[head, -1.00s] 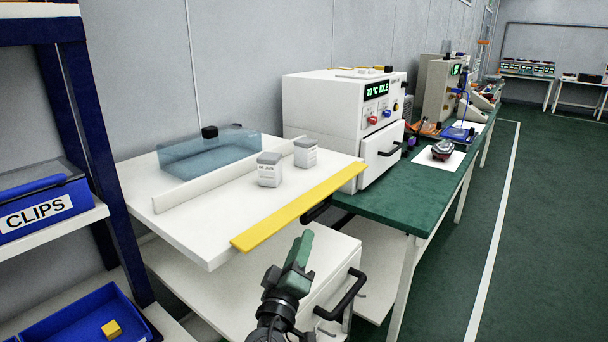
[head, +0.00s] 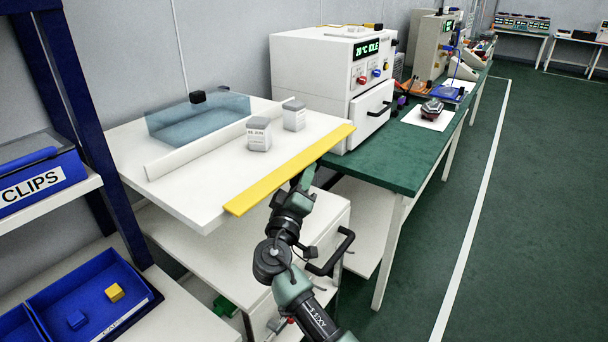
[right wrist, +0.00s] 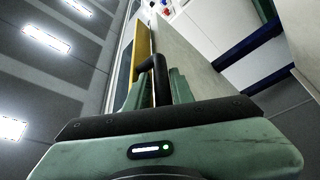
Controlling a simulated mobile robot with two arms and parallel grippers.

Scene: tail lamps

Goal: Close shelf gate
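The shelf gate appears as a flat yellow bar (head: 290,172) along the front edge of the white shelf top (head: 190,205). Its black handle, seen below the bar earlier, is hidden by my right gripper in the head view. My right gripper (head: 303,180) is at the bar's front edge, right of its middle. In the right wrist view, the black handle (right wrist: 158,72) stands between the two green fingers of the right gripper (right wrist: 157,82), which are apart. I cannot tell whether they touch it. The yellow bar (right wrist: 141,50) shows just beyond. My left gripper is not in view.
Two grey-white jars (head: 258,134) stand on the shelf top behind the bar, near a clear blue box (head: 195,122). A white oven (head: 325,80) stands on the green bench (head: 390,155) to the right. Blue bins (head: 85,295) are at left.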

